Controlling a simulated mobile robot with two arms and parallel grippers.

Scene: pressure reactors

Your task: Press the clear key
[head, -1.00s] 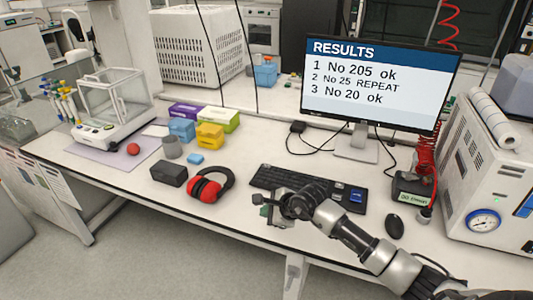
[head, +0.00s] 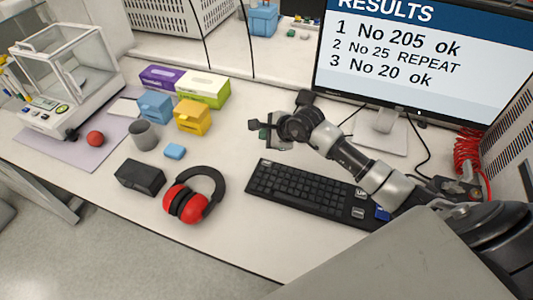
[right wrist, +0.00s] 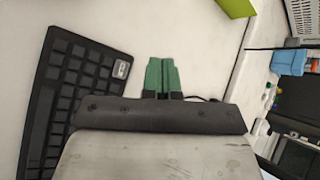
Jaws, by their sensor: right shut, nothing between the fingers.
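A black keyboard (head: 305,192) lies on the white bench. A light-labelled key (head: 265,163) sits at its far left corner; it also shows in the right wrist view (right wrist: 121,70). Other light-labelled keys (head: 360,194) and a blue key (head: 382,213) are at its right end, partly hidden by my arm. I cannot read which label says clear. My right gripper (head: 258,130) is shut and empty, beyond the keyboard's far left corner and apart from that key. Its green fingertips (right wrist: 161,75) are beside the keyboard in the wrist view. My left gripper is not in view.
A monitor (head: 420,60) with a results list stands behind my right arm.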

